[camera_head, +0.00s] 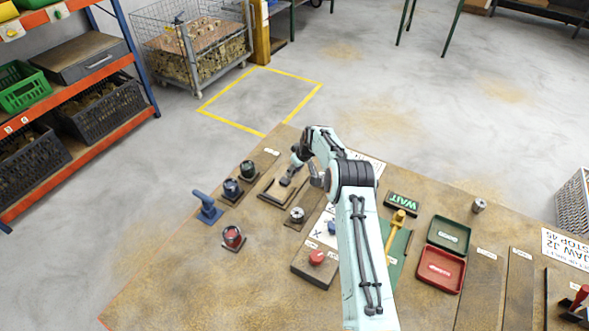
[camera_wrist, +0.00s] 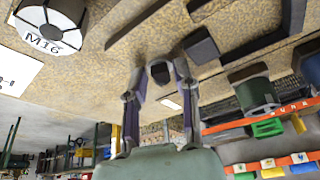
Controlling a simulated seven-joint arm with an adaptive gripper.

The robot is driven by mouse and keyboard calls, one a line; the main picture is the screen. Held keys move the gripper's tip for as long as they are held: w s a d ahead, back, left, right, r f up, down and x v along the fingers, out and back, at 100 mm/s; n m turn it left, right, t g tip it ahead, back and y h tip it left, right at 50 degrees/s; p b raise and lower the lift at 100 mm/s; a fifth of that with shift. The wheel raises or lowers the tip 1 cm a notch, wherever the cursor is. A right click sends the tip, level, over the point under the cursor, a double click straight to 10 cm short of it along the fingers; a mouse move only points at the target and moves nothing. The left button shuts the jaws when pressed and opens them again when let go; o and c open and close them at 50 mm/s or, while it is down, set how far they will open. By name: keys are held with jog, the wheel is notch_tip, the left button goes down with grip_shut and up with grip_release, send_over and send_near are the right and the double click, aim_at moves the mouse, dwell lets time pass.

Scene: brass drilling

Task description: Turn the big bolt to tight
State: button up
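A round piece labelled M16 (camera_wrist: 48,28), with a pale ring top and dark centre, is at the upper left of the wrist view. It looks like the silver-topped piece (camera_head: 297,214) on a brown plate in the head view, but I cannot be sure it is the big bolt. My gripper (camera_head: 292,178) is low over the bench, beside a dark holder (camera_head: 272,194). In the wrist view my gripper (camera_wrist: 160,82) has its fingers spread, with a small dark block (camera_wrist: 160,72) showing between them. I cannot tell whether they touch it.
A blue stand (camera_head: 208,209), dark round pieces (camera_head: 232,187) and a red-topped piece (camera_head: 232,236) stand to the left. A red button (camera_head: 316,257) is in front.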

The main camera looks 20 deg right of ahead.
grip_shut()
jog(key=shift+m, duration=0.4)
jog(key=shift+s+a+m+h, duration=0.15)
jog(key=shift+m+h, duration=0.45)
jog(key=shift+m, duration=0.7)
jog(key=shift+w+a+m+h, duration=0.1)
jog(key=shift+m+h, duration=0.5)
jog(key=shift+m, duration=0.7)
grip_release()
jog(key=shift+r, duration=0.1)
